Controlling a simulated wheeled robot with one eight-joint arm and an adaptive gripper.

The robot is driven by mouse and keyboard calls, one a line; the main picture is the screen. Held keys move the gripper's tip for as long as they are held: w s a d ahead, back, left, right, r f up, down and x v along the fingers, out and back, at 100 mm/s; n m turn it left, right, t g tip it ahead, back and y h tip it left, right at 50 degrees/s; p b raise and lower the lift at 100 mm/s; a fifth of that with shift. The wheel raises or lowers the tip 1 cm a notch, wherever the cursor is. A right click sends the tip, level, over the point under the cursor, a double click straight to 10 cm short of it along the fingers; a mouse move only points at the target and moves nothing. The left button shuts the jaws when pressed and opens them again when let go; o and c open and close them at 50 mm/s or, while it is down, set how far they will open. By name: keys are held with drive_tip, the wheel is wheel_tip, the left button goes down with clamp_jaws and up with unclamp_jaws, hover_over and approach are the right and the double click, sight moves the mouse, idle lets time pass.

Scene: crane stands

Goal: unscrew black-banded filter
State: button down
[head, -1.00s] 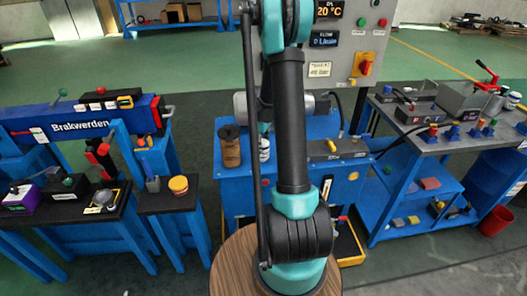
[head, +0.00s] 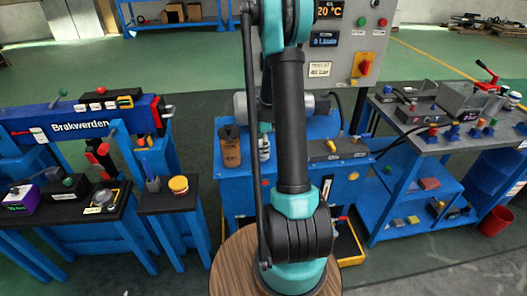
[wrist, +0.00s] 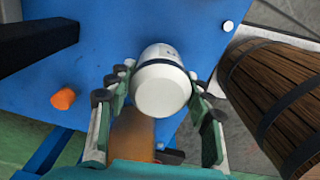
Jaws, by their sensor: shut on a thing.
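The black-banded filter (wrist: 163,88) is a white cylinder with a thin dark band, in the middle of the wrist view. My gripper (wrist: 160,92) has its two fingers on either side of it, with dark pads against its sides, and is shut on it. The filter's round end faces the wrist camera. Its far end lies against or near a blue surface (wrist: 100,60), and I cannot see how it joins. In the head view my arm hides the gripper, and I cannot make out the filter for certain.
In the wrist view a wooden barrel (wrist: 275,95) is close on the right, an orange knob (wrist: 63,98) on the left. In the head view a brown canister (head: 230,146) stands on the blue central bench; side benches (head: 75,208) hold tools.

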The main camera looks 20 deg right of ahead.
drive_tip(key=shift+n, duration=0.6)
drive_tip(key=n, duration=0.4)
drive_tip(key=shift+n, duration=0.6)
drive_tip(key=n, duration=0.5)
drive_tip(key=c, duration=0.6)
unclamp_jaws()
